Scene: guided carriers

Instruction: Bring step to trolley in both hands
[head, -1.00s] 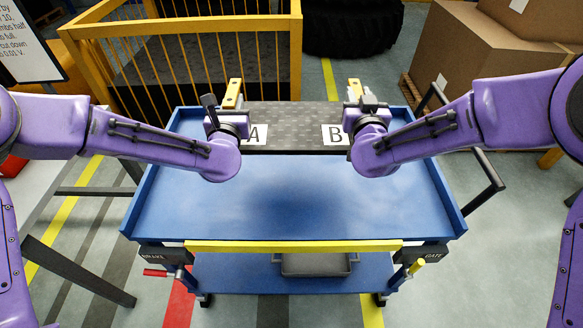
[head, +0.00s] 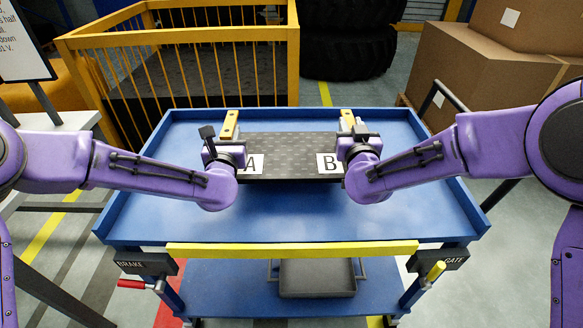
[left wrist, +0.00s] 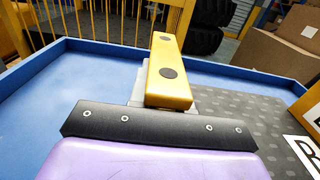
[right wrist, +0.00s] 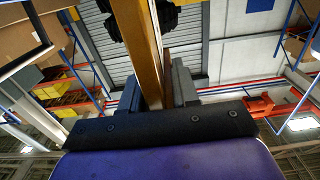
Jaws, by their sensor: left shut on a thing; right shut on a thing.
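The step (head: 290,158) is a dark grey, dotted slab with white A and B labels on its front and a yellow bar at each end. It is level, over the blue top tray of the trolley (head: 290,222). A soft shadow lies on the tray in front of it; I cannot tell whether it touches the tray. My left gripper (head: 228,138) is shut on the yellow bar at the A end, which also shows in the left wrist view (left wrist: 170,75). My right gripper (head: 350,132) is shut on the bar at the B end, seen in the right wrist view (right wrist: 142,50).
The trolley has a yellow front bar (head: 290,249), a red brake lever (head: 132,284) and a yellow gate lever (head: 436,271). A grey bin (head: 317,278) sits on its lower shelf. Behind stand a yellow cage (head: 190,50), tyres (head: 348,45) and cartons (head: 480,70). Tray space is bare around the step.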

